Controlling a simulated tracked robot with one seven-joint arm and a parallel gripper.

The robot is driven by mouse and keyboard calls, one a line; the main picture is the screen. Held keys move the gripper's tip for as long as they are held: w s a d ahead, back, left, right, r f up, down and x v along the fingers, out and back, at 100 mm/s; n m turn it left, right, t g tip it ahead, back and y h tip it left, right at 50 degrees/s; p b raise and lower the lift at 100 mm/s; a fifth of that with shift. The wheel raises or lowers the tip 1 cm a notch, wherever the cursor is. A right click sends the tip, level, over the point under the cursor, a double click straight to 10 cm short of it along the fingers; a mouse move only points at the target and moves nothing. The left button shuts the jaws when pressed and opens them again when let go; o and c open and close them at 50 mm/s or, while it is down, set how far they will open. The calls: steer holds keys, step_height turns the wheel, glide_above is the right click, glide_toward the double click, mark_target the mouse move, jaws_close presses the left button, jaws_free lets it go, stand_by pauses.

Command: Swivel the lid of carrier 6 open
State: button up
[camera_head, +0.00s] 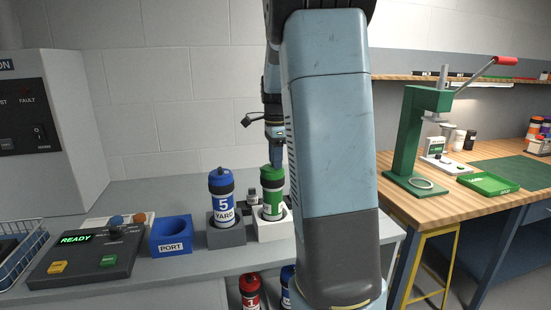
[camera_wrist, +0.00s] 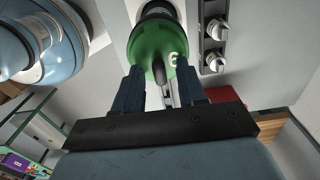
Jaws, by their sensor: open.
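The green carrier (camera_head: 272,198) stands upright in a white holder (camera_head: 275,230) on the grey bench, with a dark band below its green top. In the wrist view its green lid (camera_wrist: 150,52) shows a partly visible white mark that looks like a 6. My gripper (camera_head: 275,160) points down right at the top of this carrier. In the wrist view my gripper's two dark fingers (camera_wrist: 161,84) are apart, one on each side of the lid's near edge, where a dark tab sticks out. I cannot tell whether the fingers touch it.
A blue carrier (camera_head: 222,200) marked 5 YARD stands close left in a grey holder (camera_head: 227,238). Farther left are the blue PORT cup (camera_head: 171,246) and a control box (camera_head: 86,262) reading READY. A green press (camera_head: 411,135) stands on the wooden bench at right. My arm hides the bench's right part.

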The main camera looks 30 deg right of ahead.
jaws_close()
stand_by(0.4)
